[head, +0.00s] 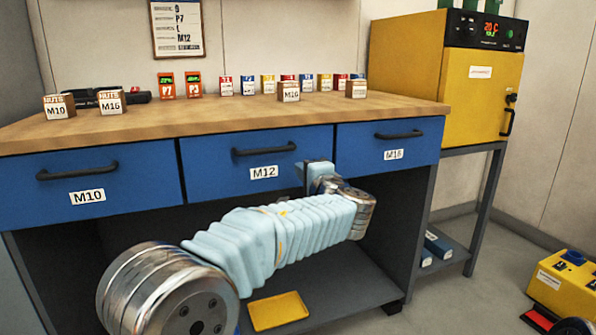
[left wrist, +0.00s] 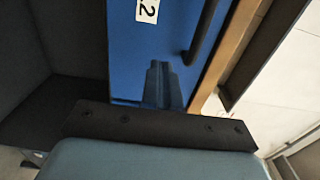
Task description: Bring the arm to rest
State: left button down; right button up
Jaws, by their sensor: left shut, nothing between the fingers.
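My left arm (head: 290,235), in a pale blue ribbed sleeve with metal joints, reaches from the lower left across the front of the workbench. My left gripper (head: 308,172) is in front of the middle blue drawer (head: 215,168), labelled M12, at its lower right. In the left wrist view its fingers (left wrist: 162,85) are together and empty, with the blue drawer front behind them. The drawer's dark handle (left wrist: 205,35) is apart from the fingers. Whether the fingertips touch the drawer front cannot be told. My right gripper is not in view.
The wooden bench top (head: 215,118) carries nut boxes (head: 112,101) and small coloured boxes. All three drawers look closed. A yellow oven (head: 480,85) stands on the right. A yellow tray (head: 278,310) lies low under the bench. A yellow machine (head: 565,285) is on the floor at right.

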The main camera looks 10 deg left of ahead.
pick_arm(q)
jog(key=v, duration=0.7)
jog(key=s+a+f+m+g+h+p, duration=0.1)
jog(key=s+f+g+h+p, duration=0.3)
jog(key=f, duration=1.3)
jog(key=s+f+g+h, duration=0.25)
jog(key=f+g, duration=0.35)
jog(key=f, duration=1.1)
jog(key=s+f+n+g+h+p, duration=0.2)
jog(key=s+f+n, duration=0.5)
jog(key=s, duration=0.4)
jog(key=s+f+n+g+h+p, duration=0.2)
jog(key=s+f+n+h+p, duration=0.2)
jog(key=s+f+n, duration=0.3)
jog(key=s+f+h, duration=0.1)
jog(key=s+f, duration=0.1)
jog(key=s, duration=0.3)
jog(key=shift+s+h, duration=0.35)
